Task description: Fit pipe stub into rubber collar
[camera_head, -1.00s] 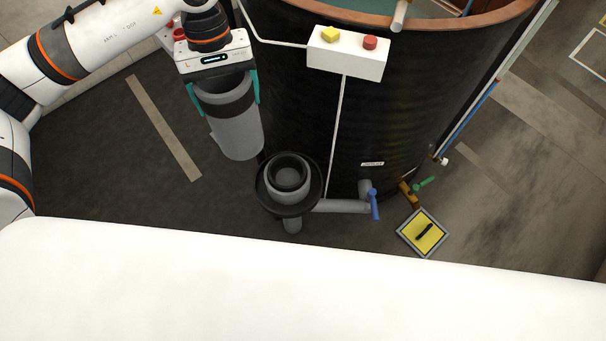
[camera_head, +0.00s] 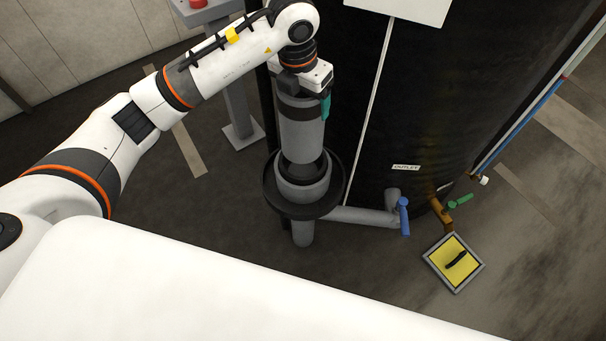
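The pipe stub (camera_head: 301,134) is a grey cylinder with a dark band near its top, held upright. My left gripper (camera_head: 302,103) is above it and shut on its upper part; one teal finger shows on its right side, the other is hidden. The black rubber collar (camera_head: 304,170) sits in a grey socket (camera_head: 303,190) on a wide black dish (camera_head: 273,192). The stub's lower end is over the collar and overlaps it in the picture; I cannot tell how far it is inside. My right gripper is not in view.
A large black tank (camera_head: 400,100) stands close behind and right. A grey pipe (camera_head: 360,216) with a blue valve handle (camera_head: 404,214) runs from the socket to it. A grey post (camera_head: 238,110) stands at left. A yellow floor plate (camera_head: 454,262) lies at right.

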